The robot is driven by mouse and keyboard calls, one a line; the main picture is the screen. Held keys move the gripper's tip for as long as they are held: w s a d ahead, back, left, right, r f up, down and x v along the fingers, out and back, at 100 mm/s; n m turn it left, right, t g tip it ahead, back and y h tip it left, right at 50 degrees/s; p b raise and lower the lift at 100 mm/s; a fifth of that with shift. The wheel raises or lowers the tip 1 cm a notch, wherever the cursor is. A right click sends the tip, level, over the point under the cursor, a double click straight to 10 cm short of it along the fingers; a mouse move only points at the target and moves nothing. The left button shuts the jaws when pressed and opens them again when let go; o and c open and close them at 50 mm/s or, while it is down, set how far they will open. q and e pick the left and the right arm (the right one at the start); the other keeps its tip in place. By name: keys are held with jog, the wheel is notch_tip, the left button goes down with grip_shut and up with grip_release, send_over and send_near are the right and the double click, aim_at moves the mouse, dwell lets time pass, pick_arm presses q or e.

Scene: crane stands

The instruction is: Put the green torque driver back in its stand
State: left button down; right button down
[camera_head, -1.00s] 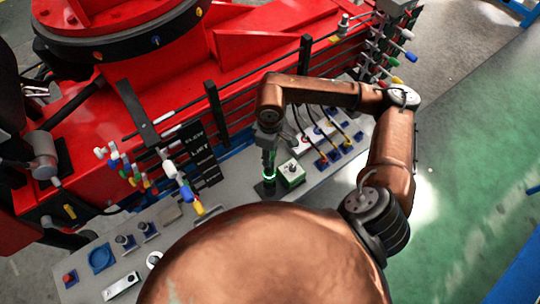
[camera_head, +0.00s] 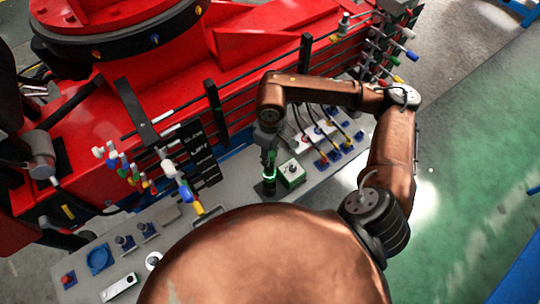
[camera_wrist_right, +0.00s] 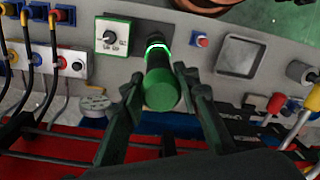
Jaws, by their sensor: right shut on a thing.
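The green torque driver (camera_wrist_right: 161,90) shows in the right wrist view as a thick green cylinder, seen nearly end-on. My right gripper (camera_wrist_right: 166,92) has its dark fingers on both sides of it and is shut on it. In the head view my right gripper (camera_head: 268,150) points down above a dark stand (camera_head: 264,188) on the grey panel. A glowing green ring (camera_head: 269,175) shows at the stand; it also shows beyond the driver in the right wrist view (camera_wrist_right: 157,46). The driver looks roughly upright in line with the stand. I cannot tell whether it is fully seated. My left gripper is not in view.
A green box with a white-faced dial (camera_head: 291,172) stands close right of the stand. Blue sockets with cables (camera_head: 334,155) lie farther right. Coloured levers (camera_head: 180,185) stand to the left. A grey square tray (camera_wrist_right: 243,58) and a red button (camera_wrist_right: 200,40) are nearby.

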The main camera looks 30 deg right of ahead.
jog(key=shift+m+b, duration=1)
jog(key=shift+b, duration=0.05)
dwell(0.4)
jog(key=shift+a+m+b, duration=0.1)
jog(key=shift+m+b, duration=0.6)
jog(key=shift+m, duration=0.4)
jog(key=shift+f, duration=0.15)
jog(key=shift+f+b, duration=4.5)
jog(key=shift+b, duration=0.45)
jog(key=c, duration=1.4)
grip_release()
jog(key=shift+r, duration=0.15)
jog(key=shift+r+p, duration=0.9)
jog(key=shift+r, duration=1.45)
